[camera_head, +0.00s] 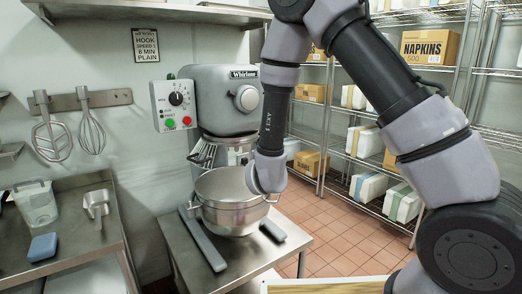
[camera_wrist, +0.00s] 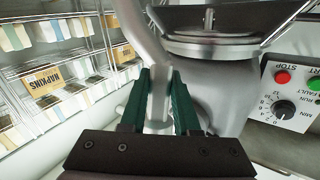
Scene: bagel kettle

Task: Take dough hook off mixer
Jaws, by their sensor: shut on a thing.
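The mixer (camera_head: 222,98) stands against the back wall, with its steel bowl (camera_head: 225,192) below the head. In the wrist view, which is upside down, my gripper (camera_wrist: 158,85) has its green fingers closed on the shank of a pale curved metal piece, the dough hook (camera_wrist: 138,28). The hook's curve runs up and left past the picture's top edge. The mixer's grey body and a round dark-rimmed part with a short central pin (camera_wrist: 209,20) show beside it; the hook appears apart from that pin. In the head view my arm hides the fingers and hook.
A control box (camera_head: 174,105) is on the mixer's left. The bowl stands on a steel table (camera_head: 178,248) with flat grey bars. A whisk (camera_head: 91,132) and flat beater (camera_head: 51,138) hang on the wall rack. Shelves with boxes (camera_head: 430,47) stand right; tiled floor lies between.

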